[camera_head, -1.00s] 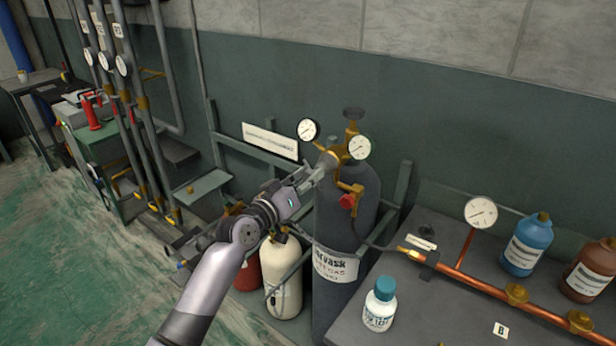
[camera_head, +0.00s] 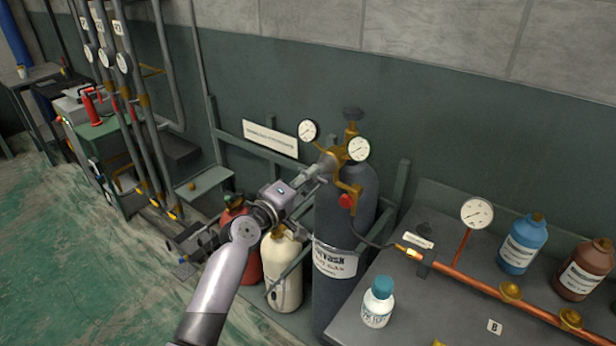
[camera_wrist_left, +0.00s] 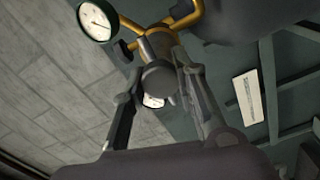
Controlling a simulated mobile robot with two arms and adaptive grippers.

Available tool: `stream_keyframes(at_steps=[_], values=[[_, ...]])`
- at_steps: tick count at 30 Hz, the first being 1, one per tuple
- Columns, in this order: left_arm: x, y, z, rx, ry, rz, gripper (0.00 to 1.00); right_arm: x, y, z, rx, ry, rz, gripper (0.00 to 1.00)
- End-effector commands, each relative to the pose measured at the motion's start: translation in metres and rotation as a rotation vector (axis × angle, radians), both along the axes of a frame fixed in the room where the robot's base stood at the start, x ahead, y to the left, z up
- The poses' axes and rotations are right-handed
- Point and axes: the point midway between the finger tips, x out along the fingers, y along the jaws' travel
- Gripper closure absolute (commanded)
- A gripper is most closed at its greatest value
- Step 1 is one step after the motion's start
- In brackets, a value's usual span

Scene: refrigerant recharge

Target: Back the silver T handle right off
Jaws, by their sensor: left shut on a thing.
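The brass regulator (camera_head: 350,172) with two white gauges sits on top of the tall dark gas cylinder (camera_head: 335,225). The silver T handle (camera_head: 327,163) points out from the regulator's left side, partly covered by my gripper. My left gripper (camera_head: 319,169) is shut on this handle. In the left wrist view the handle's round grey end (camera_wrist_left: 158,79) lies between the two fingers of my left gripper (camera_wrist_left: 160,88). The handle's crossbar is hard to make out. My right gripper is not in view.
A red knob (camera_head: 346,202) and a hose hang below the regulator. A cream cylinder (camera_head: 284,270) and a red one stand below my left arm. On the right, a grey bench (camera_head: 405,300) carries bottles and a copper pipe with a gauge.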

Motion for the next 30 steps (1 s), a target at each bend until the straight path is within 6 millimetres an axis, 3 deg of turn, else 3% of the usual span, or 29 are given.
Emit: stream_keyframes(at_steps=[22, 23, 30], values=[[-0.0004, -0.0002, -0.0025, -0.072, 0.058, -0.001, 1.0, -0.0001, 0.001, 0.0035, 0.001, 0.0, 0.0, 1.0], [-0.0004, -0.0002, -0.0025, -0.072, 0.058, -0.001, 0.72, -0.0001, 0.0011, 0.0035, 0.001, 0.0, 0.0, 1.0], [-0.0003, -0.0001, -0.0015, -0.072, 0.055, 0.0, 0.56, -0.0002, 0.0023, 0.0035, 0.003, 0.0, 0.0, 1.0]])
